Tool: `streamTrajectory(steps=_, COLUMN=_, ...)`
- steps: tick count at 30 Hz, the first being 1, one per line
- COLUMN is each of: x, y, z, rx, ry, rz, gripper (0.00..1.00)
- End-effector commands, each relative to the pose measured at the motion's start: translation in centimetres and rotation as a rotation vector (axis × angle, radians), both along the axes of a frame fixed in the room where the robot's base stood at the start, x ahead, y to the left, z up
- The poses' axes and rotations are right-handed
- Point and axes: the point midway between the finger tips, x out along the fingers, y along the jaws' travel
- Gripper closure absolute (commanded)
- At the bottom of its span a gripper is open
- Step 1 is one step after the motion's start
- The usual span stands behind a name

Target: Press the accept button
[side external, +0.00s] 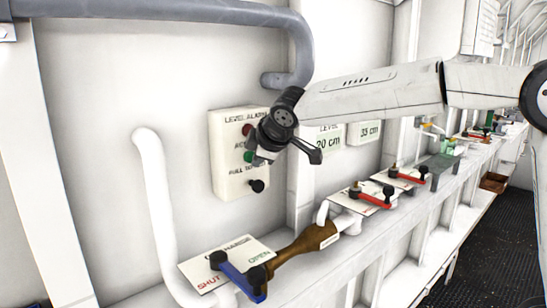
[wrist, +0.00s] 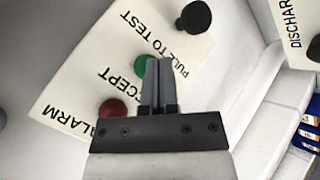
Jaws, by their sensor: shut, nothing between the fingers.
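The accept button is green (wrist: 140,66), on a white level alarm panel (side external: 227,178) on the wall; "CCEPT" is readable beside it in the wrist view. The same green button shows in the side view (side external: 248,156), beside my fingers. My gripper (wrist: 159,62) is shut and empty, its fingertips overlapping the right edge of the green button in the wrist view. In the side view my gripper (side external: 259,160) is in front of the panel and hides part of its lettering. I cannot tell whether the fingertips touch the button.
On the panel, a red button (wrist: 113,110) is above the green one and a black pull-to-test knob (wrist: 194,17) below it. A grey pipe (side external: 190,12) runs overhead. A blue-handled valve (side external: 240,278) and red-handled valves (side external: 374,200) line the ledge below.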

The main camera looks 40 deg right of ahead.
Motion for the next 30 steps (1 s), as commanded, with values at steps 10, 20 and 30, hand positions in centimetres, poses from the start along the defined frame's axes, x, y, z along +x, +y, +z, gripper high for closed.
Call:
streamTrajectory(steps=10, x=-0.9, y=0.0, z=0.0, rx=-0.001, ry=0.0, rz=0.001, gripper=1.0)
streamTrajectory(steps=20, x=-1.0, y=0.0, z=0.0, rx=-0.001, ry=0.0, rz=0.001, gripper=1.0)
streamTrajectory(steps=30, x=-2.9, y=0.0, z=0.0, rx=0.001, ry=-0.001, rz=0.001, gripper=1.0)
